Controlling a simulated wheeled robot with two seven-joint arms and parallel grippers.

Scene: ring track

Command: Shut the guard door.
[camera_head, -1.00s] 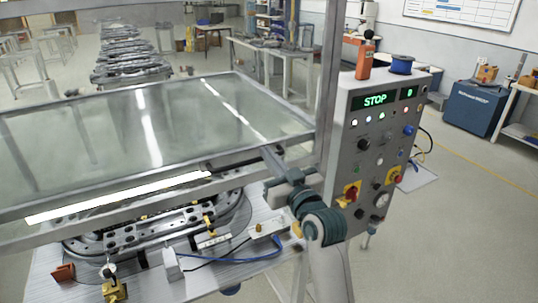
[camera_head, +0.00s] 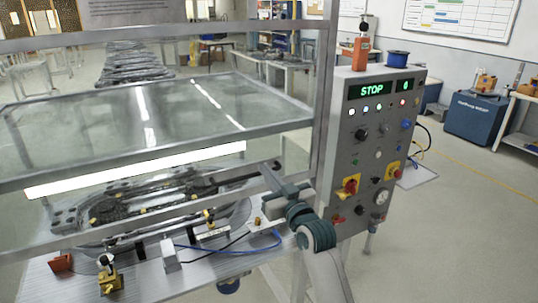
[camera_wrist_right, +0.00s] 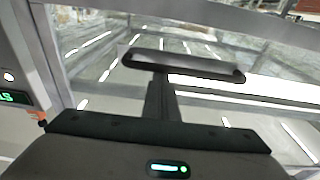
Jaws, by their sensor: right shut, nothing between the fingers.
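A dark handle bar (camera_head: 235,177) shows in front of the machine, and also in the right wrist view (camera_wrist_right: 185,67). My right gripper (camera_head: 268,174) is shut and empty, its fingertips at the handle bar near its right end in the head view. In the right wrist view the fingers (camera_wrist_right: 159,92) reach up to the bar; I cannot tell whether they touch it. My left gripper is out of view.
A control cabinet (camera_head: 350,150) with a green STOP display stands right of the door frame post (camera_head: 322,110). A round track fixture (camera_head: 140,205) lies behind the door. A brass fitting (camera_head: 108,280) and blue cable sit on the bench.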

